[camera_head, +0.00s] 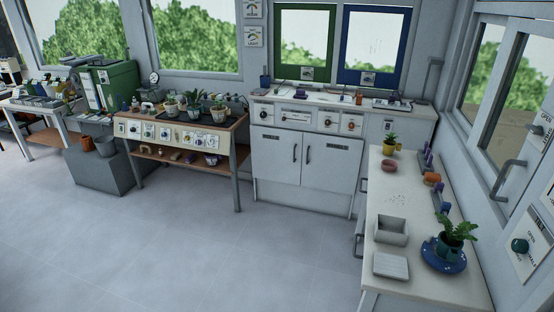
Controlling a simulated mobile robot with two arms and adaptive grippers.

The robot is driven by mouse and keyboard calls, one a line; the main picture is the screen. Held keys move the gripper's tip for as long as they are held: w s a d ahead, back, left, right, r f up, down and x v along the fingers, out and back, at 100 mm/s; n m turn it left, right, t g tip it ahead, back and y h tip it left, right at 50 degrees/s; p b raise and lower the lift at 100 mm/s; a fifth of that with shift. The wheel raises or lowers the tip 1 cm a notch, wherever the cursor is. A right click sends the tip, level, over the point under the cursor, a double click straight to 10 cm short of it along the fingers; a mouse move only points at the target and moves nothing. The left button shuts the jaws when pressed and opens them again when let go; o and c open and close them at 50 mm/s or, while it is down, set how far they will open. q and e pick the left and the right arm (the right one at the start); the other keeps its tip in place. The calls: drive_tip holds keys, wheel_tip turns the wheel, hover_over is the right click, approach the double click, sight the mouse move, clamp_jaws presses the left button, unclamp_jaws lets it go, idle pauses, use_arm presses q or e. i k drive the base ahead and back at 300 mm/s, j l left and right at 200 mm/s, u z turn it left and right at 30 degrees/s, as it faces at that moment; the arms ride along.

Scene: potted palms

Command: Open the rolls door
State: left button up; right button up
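A white cabinet stands against the back wall, with a left door (273,165) and a right door (329,172). Both doors look shut. Neither of my grippers is in view.
Clear grey floor (225,255) lies before the cabinet. A white side table (398,205) at right holds potted plants and a grey box (391,232). A wooden plant bench (239,130) stands left of the cabinet. A glazed door with a grey handle (508,178) is far right.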

sight(276, 154)
drive_tip(key=i+j, duration=0.2)
drive_tip(key=i, duration=0.2)
drive_tip(key=i+j+z, duration=0.15)
drive_tip(key=i, duration=0.25)
drive_tip(key=i+j, duration=0.35)
drive_tip(key=i+l+z, duration=0.05)
